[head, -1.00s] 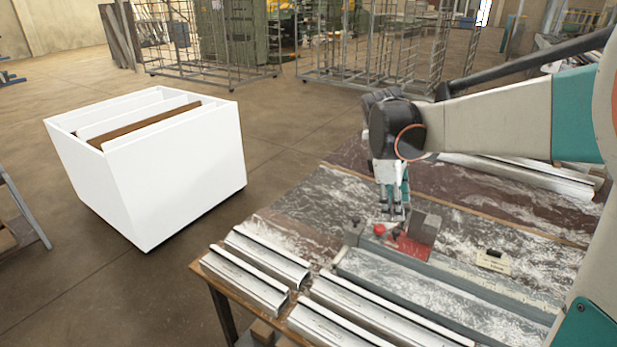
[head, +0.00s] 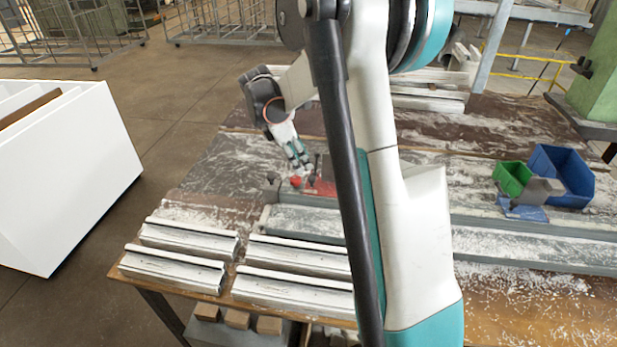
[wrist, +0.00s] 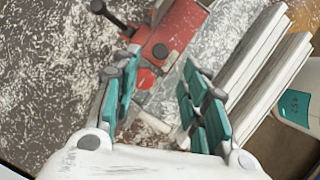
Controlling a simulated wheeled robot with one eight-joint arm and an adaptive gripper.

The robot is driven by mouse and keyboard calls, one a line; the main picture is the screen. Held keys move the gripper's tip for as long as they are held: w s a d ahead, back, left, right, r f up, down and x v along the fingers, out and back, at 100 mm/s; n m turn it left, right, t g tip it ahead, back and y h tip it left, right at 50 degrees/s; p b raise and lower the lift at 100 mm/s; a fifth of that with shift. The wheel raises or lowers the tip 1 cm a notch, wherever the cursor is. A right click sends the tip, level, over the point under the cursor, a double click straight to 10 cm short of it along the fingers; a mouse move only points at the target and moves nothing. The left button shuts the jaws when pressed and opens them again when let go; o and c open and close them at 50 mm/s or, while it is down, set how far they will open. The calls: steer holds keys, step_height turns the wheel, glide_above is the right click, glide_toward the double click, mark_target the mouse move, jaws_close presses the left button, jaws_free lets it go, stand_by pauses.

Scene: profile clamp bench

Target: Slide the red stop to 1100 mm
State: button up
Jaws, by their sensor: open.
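The red stop (head: 323,188) sits near the left end of the long grey rail (head: 300,221), partly hidden behind my arm. Its round red knob (head: 296,181) faces left of it. My gripper (head: 301,164) points down just above the knob and is open. In the wrist view the red stop (wrist: 182,32) lies beyond the fingertips, and the red knob (wrist: 145,78) shows between the two teal-padded fingers of my gripper (wrist: 160,66). I cannot tell whether a finger touches it. No scale reading is legible.
Several pale metal profiles (head: 180,268) lie along the bench's front left. A green bin (head: 512,178), a blue bin (head: 560,172) and a blue piece with a grey block (head: 522,211) stand to the right. A white container (head: 85,170) stands on the floor left.

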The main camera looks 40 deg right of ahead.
mark_target(311, 178)
steer(key=b+x, duration=0.1)
steer(key=x, duration=0.6)
steer(key=shift+f+b, duration=0.25)
steer(key=shift+b, duration=0.05)
jaws_close()
